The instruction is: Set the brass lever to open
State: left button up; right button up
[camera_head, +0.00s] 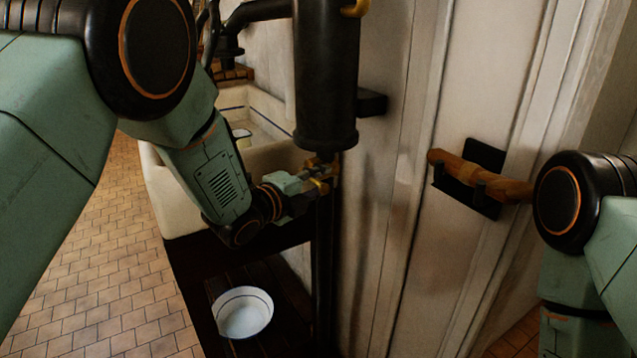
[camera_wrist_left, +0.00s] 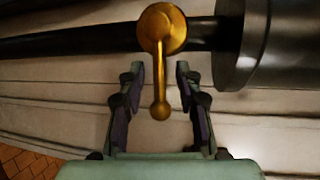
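The brass lever (camera_wrist_left: 162,38) shows in the left wrist view on a dark pipe. Its round hub is at the top and its arm runs down in the picture to a small ball end. My left gripper (camera_wrist_left: 160,72) is open, with one finger on each side of the lever arm and visible gaps between. In the head view, my left gripper (camera_head: 324,175) is at the pipe just below a black cylinder, and a bit of brass shows at its fingers; the lever is mostly hidden there. My right gripper is not in view.
The black cylinder (camera_head: 326,80) hangs directly above my left gripper. A pale sink (camera_head: 185,200) stands to the left, with a white bowl (camera_head: 243,312) on the dark shelf below. A wooden bar (camera_head: 470,174) sits on a black wall bracket at right, near my right arm.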

pick_arm(q)
jog(key=shift+w+a+f, duration=0.1)
jog(key=shift+w+a, duration=0.05)
jog(key=shift+a, duration=0.1)
jog(key=shift+c, duration=0.7)
jog(key=shift+s+d+r, duration=0.25)
jog(key=shift+s+d, duration=0.1)
jog(key=c, duration=0.3)
jog(key=shift+c, duration=0.8)
jog(key=shift+w+a+f, duration=0.1)
jog(key=shift+w+a, duration=0.05)
grip_shut()
